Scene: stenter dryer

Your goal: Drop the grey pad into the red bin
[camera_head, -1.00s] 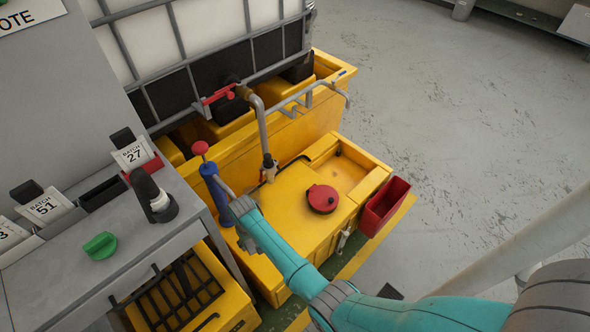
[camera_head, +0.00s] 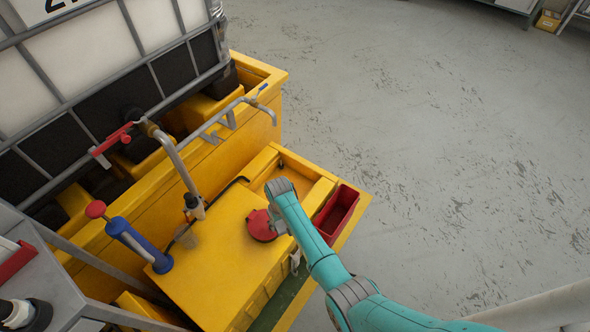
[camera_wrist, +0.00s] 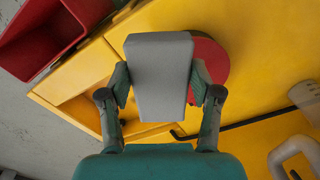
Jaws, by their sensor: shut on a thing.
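The grey pad (camera_wrist: 158,70) is a flat, pale block in the wrist view. My gripper (camera_wrist: 160,88) is shut on it, one finger on each side, and holds it above the yellow surface. The red bin (camera_head: 337,213) is an open-topped rectangular box on the right side of the yellow unit. It also shows at the upper left of the wrist view (camera_wrist: 32,55), apart from the pad. In the head view my arm's end is just left of the bin, near the red round lid; the fingers and pad cannot be made out there.
The red lid (camera_head: 262,225) sits on the yellow cabinet top (camera_head: 215,270), partly behind the pad in the wrist view. A blue hand pump (camera_head: 140,244) with a red knob stands left. A pipe (camera_head: 178,160) with a tap rises behind. Grey floor (camera_head: 440,150) is clear at right.

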